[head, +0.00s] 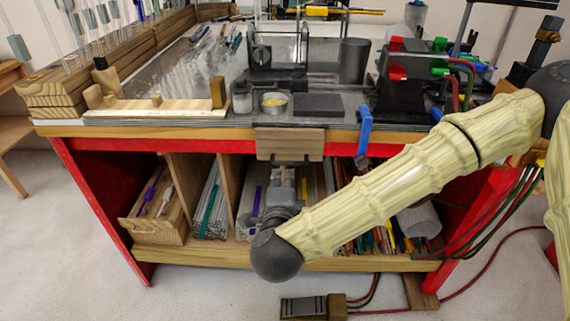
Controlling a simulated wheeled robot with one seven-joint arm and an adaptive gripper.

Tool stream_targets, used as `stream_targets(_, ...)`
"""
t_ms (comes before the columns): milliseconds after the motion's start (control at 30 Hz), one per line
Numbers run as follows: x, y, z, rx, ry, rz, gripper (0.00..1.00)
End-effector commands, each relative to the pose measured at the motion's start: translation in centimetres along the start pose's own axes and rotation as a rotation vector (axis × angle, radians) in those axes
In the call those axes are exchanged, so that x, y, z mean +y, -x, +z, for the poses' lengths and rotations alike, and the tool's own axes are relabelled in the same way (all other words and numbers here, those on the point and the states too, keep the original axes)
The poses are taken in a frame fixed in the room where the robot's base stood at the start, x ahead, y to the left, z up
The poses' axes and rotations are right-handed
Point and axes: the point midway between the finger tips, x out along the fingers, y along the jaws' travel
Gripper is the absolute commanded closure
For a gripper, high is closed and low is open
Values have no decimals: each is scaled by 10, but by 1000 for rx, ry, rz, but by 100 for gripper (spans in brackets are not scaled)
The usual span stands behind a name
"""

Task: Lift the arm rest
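The arm rest appears to be the small flat wooden board (290,141) at the middle of the workbench's front edge. It hangs down over the edge, in front of the red rail. My gripper (284,172) is just below the board, pointing away from the camera towards the bench. Dark pieces show at the board's lower edge; I cannot tell whether they are fingertips or brackets. Contact between gripper and board cannot be made out. The fingers are too small and partly hidden by my wrist to show whether they are open or shut.
The workbench (110,131) carries a torch with coloured knobs (398,73), a blue-handled item (364,130) at the front edge and a small tin (273,103). Below, shelf dividers (191,190) separate glass rods. A pedal (312,307) and hoses lie on the floor.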

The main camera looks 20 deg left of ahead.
Motion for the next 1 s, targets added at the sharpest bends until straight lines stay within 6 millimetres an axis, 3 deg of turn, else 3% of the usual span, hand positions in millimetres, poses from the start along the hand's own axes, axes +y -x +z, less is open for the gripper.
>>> stream_targets(600, 1, -88, -1, 1, 2, 2, 81)
stream_targets(1000, 2, -102, 0, -1, 4, 2, 81)
